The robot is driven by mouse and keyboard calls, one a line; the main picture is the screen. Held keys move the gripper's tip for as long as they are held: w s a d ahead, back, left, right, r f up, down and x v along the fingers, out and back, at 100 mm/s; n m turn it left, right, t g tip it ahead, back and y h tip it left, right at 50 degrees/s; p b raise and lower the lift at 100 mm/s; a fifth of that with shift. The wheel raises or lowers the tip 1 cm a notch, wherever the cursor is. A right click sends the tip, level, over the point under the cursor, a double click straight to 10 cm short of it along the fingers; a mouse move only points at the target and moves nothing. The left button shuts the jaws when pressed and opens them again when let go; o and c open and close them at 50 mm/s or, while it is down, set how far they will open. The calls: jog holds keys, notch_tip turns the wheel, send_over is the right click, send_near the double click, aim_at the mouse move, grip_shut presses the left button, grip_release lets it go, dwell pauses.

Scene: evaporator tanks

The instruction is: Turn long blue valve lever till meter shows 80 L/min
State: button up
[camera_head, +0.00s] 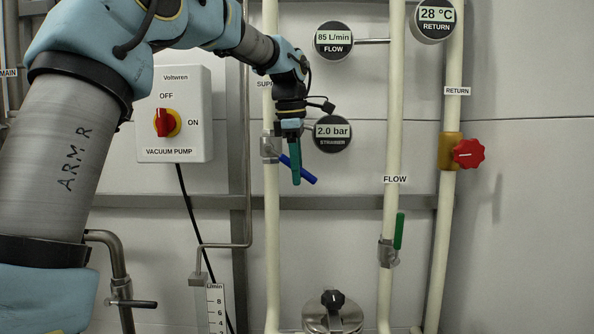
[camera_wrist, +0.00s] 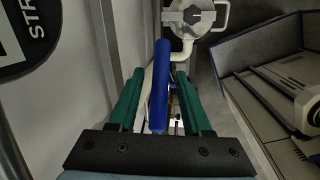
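The long blue valve lever (camera_head: 309,177) is on the SUPPLY pipe's valve (camera_head: 269,148) and slants down to the right. The flow meter (camera_head: 333,39) reads 85 L/min. My gripper (camera_head: 295,178) points down at the lever and covers part of it in the head view. In the wrist view, the green fingers of my gripper (camera_wrist: 160,76) stand apart, with the blue lever (camera_wrist: 161,85) between them. Gaps show on both sides of the lever, wider on the left.
A strainer gauge (camera_head: 332,133) reading 2.0 bar hangs close right of my gripper. A green lever (camera_head: 399,231) sits on the FLOW pipe, and a red knob (camera_head: 468,153) on the RETURN pipe. The vacuum pump switch box (camera_head: 174,113) is to the left.

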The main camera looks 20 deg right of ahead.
notch_tip(320, 180, up, 11)
jog(key=s+a, duration=0.1)
jog(key=shift+a+f, duration=0.15)
jog(key=shift+a, duration=0.1)
dwell(0.4)
dwell(0.3)
